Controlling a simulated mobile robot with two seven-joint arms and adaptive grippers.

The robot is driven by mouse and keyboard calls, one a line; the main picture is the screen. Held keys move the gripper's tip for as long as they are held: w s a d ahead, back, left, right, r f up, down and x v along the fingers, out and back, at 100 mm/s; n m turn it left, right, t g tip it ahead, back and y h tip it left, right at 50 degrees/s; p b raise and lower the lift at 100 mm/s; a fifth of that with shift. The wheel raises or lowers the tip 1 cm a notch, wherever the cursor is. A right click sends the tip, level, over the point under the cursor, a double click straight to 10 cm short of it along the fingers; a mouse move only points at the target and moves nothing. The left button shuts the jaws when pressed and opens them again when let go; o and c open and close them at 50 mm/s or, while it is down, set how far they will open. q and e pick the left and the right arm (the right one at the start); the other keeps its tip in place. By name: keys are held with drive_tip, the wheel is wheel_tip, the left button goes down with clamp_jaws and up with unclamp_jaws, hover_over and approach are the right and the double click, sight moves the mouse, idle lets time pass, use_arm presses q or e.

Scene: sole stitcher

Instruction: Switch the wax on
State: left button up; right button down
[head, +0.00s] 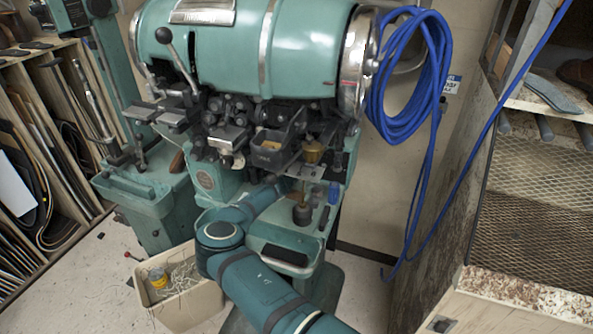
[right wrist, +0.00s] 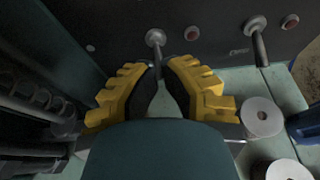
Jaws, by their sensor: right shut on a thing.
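The teal sole stitcher (head: 215,60) fills the upper middle of the head view. My right arm reaches in from the bottom, and its gripper is hidden or too small to make out under the machine's front. In the right wrist view, my right gripper (right wrist: 160,82) has its yellow fingers closed around the thin stem of a metal toggle switch (right wrist: 155,38) on a dark panel (right wrist: 120,22). The switch's round end shows beyond the fingertips. A second toggle switch (right wrist: 256,28) is to its right. I cannot read which one is for the wax. My left gripper is not in view.
Red round lights or buttons (right wrist: 192,33) sit beside the switches. A bin of thread scraps (head: 180,305) stands on the floor beside my arm. A blue hose (head: 375,105) hangs at the right. A wooden shelf unit (head: 465,180) bounds the right side.

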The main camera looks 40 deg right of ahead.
drive_tip(key=shift+r+p, duration=0.55)
drive_tip(key=shift+r, duration=0.5)
drive_tip(key=shift+r, duration=0.25)
